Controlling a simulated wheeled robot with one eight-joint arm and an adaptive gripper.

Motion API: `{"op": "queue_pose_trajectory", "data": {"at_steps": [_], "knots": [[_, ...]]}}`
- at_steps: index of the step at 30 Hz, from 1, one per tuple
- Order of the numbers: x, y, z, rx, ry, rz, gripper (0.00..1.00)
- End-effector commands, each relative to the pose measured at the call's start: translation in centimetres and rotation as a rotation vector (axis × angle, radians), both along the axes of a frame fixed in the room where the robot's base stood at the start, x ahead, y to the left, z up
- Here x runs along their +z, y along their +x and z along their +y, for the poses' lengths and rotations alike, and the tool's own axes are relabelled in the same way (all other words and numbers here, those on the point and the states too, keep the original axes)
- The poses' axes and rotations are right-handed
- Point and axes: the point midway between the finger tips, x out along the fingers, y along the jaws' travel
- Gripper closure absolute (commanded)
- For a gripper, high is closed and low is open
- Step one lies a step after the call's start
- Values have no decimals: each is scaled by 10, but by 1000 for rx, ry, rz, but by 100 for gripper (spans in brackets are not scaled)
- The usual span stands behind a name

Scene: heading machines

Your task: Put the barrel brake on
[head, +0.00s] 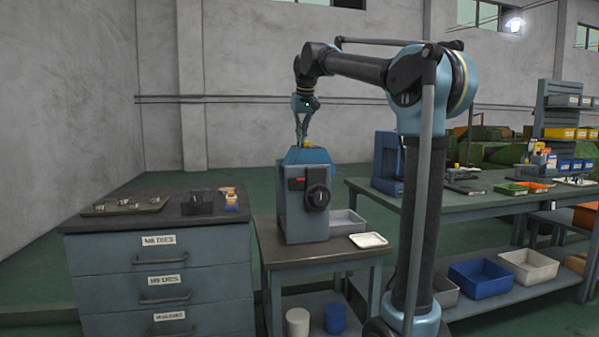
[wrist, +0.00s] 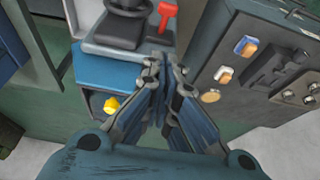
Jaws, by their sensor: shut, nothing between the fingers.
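The barrel machine is a grey-blue box (head: 293,222) with a sloped blue top, on a small table. A red lever (head: 297,183) and a black round knob (head: 317,196) are on its front. The wrist view shows the red lever (wrist: 166,12) and black knob (wrist: 128,8) at the top. A yellow knob (wrist: 111,104) is on the blue part, left of my fingers. Which part is the brake is not labelled. My gripper (head: 301,142) is shut and empty, pointing down above the machine top. Its fingertips (wrist: 163,70) are apart from the red lever; contact below is unclear.
A drawer cabinet (head: 160,278) with a tray (head: 125,203) and small boxes stands left. The small table (head: 275,255) holds a white dish (head: 368,240) and grey bin (head: 346,222). A long workbench (head: 470,204) with bins is right.

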Motion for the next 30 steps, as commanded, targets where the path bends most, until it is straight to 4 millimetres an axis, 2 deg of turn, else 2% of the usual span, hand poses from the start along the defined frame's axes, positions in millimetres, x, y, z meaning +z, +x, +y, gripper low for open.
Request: {"op": "queue_pose_trajectory", "data": {"at_steps": [7,11,26,30], "knots": [[-3,1,0,0,0,0,100],[-15,5,1,-1,0,0,100],[-95,33,9,-1,0,0,100],[-113,24,6,-1,0,0,100]]}}
